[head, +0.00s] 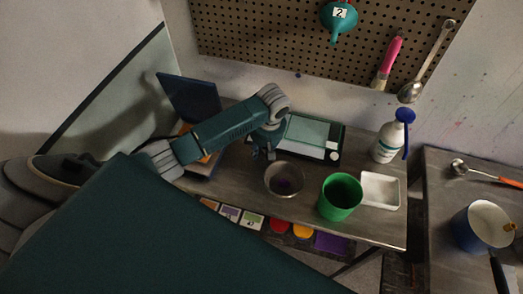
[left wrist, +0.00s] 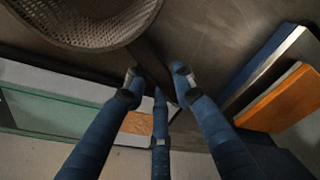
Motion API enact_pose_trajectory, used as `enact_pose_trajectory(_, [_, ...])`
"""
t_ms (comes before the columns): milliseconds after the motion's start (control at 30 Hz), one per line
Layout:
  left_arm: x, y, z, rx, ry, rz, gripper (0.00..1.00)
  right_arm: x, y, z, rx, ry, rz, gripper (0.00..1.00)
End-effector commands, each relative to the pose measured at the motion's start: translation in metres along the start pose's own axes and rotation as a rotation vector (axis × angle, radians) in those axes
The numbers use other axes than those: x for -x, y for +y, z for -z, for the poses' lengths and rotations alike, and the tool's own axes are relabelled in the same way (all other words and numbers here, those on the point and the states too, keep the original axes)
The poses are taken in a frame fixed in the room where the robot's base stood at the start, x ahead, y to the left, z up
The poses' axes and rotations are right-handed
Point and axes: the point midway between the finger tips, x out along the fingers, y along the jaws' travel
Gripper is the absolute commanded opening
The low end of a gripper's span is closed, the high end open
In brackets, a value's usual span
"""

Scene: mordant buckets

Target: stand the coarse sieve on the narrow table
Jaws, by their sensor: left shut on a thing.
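The coarse sieve is a round mesh bowl (head: 284,180) at the middle of the wooden table in the head view. Its mesh and rim (left wrist: 85,22) fill the top left of the left wrist view. My left gripper (head: 265,153) is just behind the bowl. In the left wrist view my left gripper (left wrist: 157,82) is shut on the sieve's dark handle. I cannot tell whether the bowl touches the tabletop. The wooden table (head: 390,226) stands against the wall; a second table (head: 440,190) is at right. My right gripper is out of view.
A blue pot (head: 481,226) and a ladle (head: 480,172) are on the right table.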

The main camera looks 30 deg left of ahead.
Motion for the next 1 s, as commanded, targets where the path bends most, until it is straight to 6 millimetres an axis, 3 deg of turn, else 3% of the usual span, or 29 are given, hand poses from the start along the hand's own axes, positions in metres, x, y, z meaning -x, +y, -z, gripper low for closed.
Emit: enact_pose_trajectory(1000, [-0.0079, 0.0000, -0.0022, -0.001, -0.002, 0.000, 0.07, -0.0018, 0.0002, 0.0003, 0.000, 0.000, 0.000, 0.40])
